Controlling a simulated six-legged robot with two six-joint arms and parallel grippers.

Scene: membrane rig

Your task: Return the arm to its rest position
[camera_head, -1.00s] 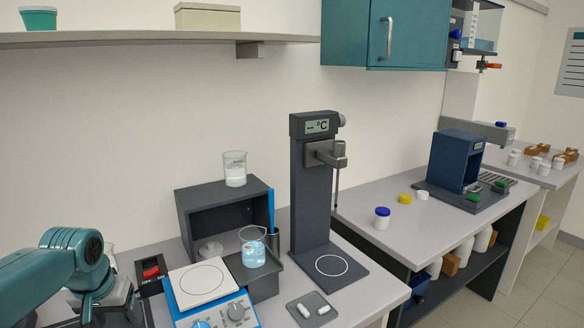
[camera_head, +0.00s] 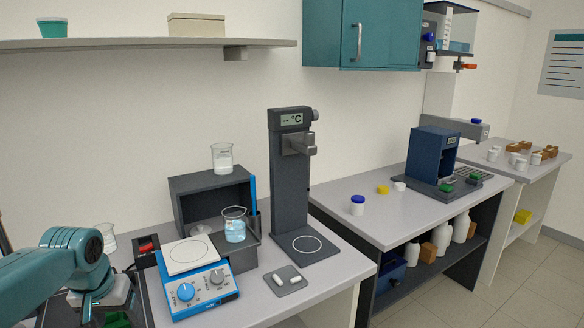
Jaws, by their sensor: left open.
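My left arm (camera_head: 55,265) comes in from the lower left, bent downward, over the left end of the near bench. My left gripper (camera_head: 95,300) hangs at its end, left of the blue hot plate stirrer (camera_head: 197,284). It is open; its fingers are mostly hidden by the wrist and cut off by the frame's lower edge, and I see nothing held in it. Something green shows under it. My right arm and gripper are not in view.
A beaker (camera_head: 110,240) stands close behind my left wrist, beside a box with a red switch (camera_head: 146,245). A beaker of blue liquid (camera_head: 235,230), a dark open box (camera_head: 205,185) and a temperature stand (camera_head: 289,190) are farther right. Wall shelf (camera_head: 140,44) overhead.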

